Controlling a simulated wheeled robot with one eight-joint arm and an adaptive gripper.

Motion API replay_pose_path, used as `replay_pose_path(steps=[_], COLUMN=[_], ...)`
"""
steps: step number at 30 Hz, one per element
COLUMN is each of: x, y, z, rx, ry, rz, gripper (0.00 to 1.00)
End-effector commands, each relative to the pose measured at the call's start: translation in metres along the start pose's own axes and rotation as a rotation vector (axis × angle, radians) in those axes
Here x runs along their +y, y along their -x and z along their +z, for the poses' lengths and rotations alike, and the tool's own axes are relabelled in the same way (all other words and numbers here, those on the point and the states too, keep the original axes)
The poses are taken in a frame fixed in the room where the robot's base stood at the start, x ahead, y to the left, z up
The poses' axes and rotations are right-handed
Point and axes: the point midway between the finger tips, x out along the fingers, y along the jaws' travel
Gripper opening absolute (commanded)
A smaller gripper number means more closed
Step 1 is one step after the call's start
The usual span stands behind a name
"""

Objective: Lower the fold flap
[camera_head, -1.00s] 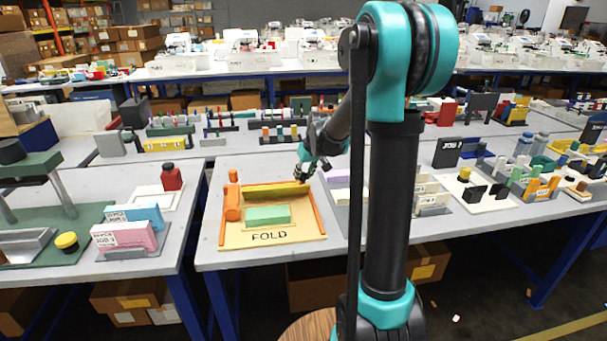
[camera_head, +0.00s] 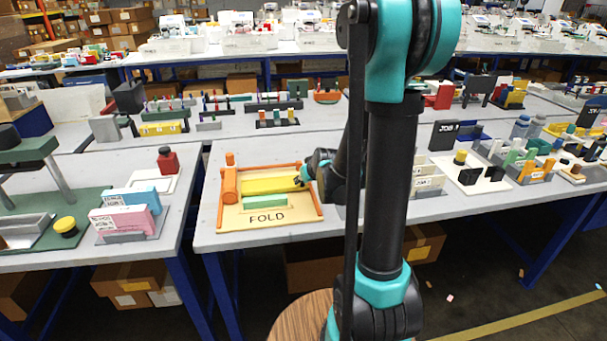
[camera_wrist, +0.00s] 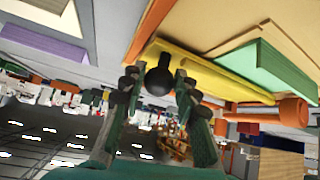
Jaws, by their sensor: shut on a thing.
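The yellow fold flap (camera_head: 268,186) is tilted on the tan board marked FOLD (camera_head: 232,220), leaning over the back of the green block (camera_head: 265,202). In the wrist view the flap (camera_wrist: 215,76) is a yellow slab beside the green block (camera_wrist: 268,68). My gripper (camera_head: 302,181) is at the flap's right end. In the wrist view its two fingers (camera_wrist: 157,82) are closed around a round black knob (camera_wrist: 159,75) by the flap's edge. The flap's far edge and the exact grip contact are hard to see.
Orange rails (camera_head: 311,195) flank the board, with an orange roller (camera_head: 229,186) at its left. A pink and a blue box (camera_head: 125,219) stand on the left table. My arm hides the table just right of the board.

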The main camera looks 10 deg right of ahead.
Motion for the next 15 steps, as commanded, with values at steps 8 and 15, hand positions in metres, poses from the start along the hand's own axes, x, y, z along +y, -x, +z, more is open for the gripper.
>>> replay_pose_path(steps=[8,15], x=[-0.0031,-0.0039], y=[-0.0027,-0.0028], z=[0.0094,0.0112], rx=[-0.006,-0.006], ry=[0.000,0.001], rz=[-0.004,-0.005], gripper=[0.00,0.00])
